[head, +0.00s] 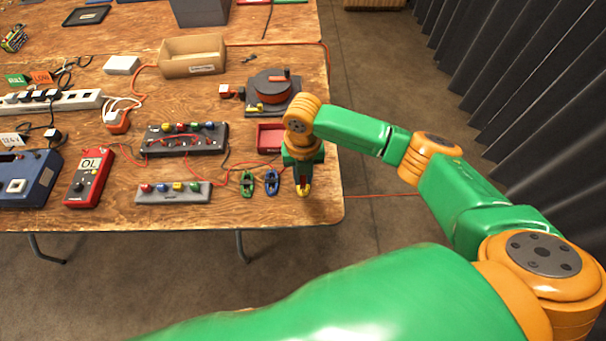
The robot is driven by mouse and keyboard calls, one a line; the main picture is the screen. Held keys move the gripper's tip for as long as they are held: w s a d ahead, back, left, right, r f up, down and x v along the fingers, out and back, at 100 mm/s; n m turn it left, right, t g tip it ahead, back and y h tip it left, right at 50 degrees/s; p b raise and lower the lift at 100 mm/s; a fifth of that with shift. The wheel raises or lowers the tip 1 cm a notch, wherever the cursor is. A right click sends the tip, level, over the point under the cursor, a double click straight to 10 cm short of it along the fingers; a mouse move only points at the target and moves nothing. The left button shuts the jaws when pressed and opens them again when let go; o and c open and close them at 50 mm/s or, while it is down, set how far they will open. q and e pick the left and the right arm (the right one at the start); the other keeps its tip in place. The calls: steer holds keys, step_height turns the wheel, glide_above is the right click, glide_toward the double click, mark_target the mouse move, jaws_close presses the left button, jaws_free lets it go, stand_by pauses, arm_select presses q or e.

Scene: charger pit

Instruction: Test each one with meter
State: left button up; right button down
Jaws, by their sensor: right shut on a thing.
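The red meter (88,178) lies at the left of the table, its display reading "OL". A dark block (184,139) carries a row of coloured parts, with red wires around it. A grey strip (173,193) in front of it holds several coloured knob-like parts. A green clip-like piece (247,184) and a blue one (272,182) lie to its right. My right gripper (303,186) points down near the table's front right corner, shut on a small yellow piece (304,192), mostly hidden by the fingers. My left gripper is out of view.
A red tray (268,147) sits just behind and left of my right gripper. Behind it is a dark device with a red reel (272,88). A cardboard box (193,56), a power strip (50,103) and a blue device (27,180) stand farther left. Loose wires cross the table.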

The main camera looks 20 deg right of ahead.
steer(key=shift+f, duration=0.6)
steer(key=shift+r, duration=0.1)
steer(key=shift+p, duration=0.35)
stand_by(0.5)
steer(key=shift+p, duration=0.35)
